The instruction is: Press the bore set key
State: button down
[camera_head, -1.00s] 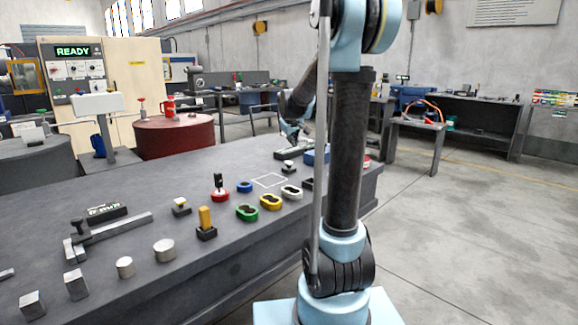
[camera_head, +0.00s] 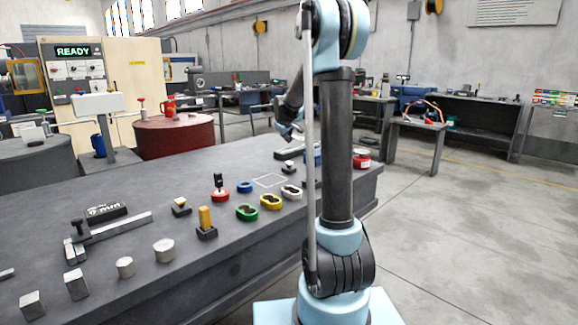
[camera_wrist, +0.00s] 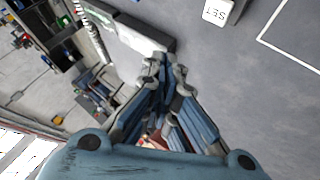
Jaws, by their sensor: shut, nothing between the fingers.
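The set key is a small white cap marked "SET" (camera_wrist: 217,12) at the top edge of the wrist view. In the head view it is a small pale cap on a dark base (camera_head: 289,168) on the bench, just left of my arm. My gripper (camera_wrist: 165,68) is shut and empty, its fingertips together in the middle of the wrist view. The fingertips are apart from the key, to its lower left in that view. In the head view my gripper (camera_head: 289,132) hangs above the far part of the bench, partly hidden behind my arm.
A dark box with a pale top (camera_wrist: 130,35) lies beside the key. A white outlined square (camera_head: 269,180), coloured rings (camera_head: 270,202), a red knob base (camera_head: 220,195) and metal blocks (camera_head: 76,284) occupy the grey bench (camera_head: 200,270). Open floor (camera_head: 450,250) lies right.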

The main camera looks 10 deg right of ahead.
notch_tip(320, 180, down, 7)
jog(key=shift+f, duration=0.55)
jog(key=shift+f, duration=0.15)
dwell(1.4)
jog(key=shift+s+f, duration=0.1)
jog(key=shift+f, duration=0.15)
jog(key=shift+f, duration=0.5)
dwell(1.0)
jog(key=shift+r, duration=0.95)
jog(key=shift+r, duration=0.1)
jog(key=shift+r, duration=2.45)
